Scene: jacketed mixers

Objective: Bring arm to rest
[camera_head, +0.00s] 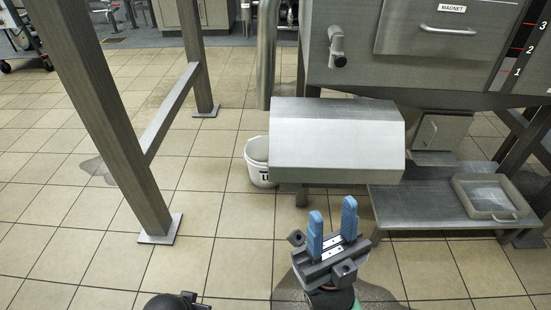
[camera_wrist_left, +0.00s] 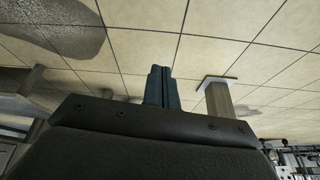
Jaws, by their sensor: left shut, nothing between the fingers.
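My right gripper (camera_head: 333,228) shows at the lower middle of the head view. Its two blue fingers stand apart with nothing between them, over the tiled floor and in front of the steel machine. In the left wrist view my left gripper (camera_wrist_left: 160,88) has its blue fingers together with nothing held, and tiled floor lies beyond them. In the head view only a dark piece of my left arm shows at the bottom edge; its fingers are out of that view.
A steel machine (camera_head: 335,140) with a sloped cover stands ahead. A white bucket (camera_head: 258,165) is beside it. A low steel shelf (camera_head: 400,205) holds a square tray (camera_head: 460,206) at the right. A steel frame leg (camera_head: 110,130) stands at the left. Tiled floor between is clear.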

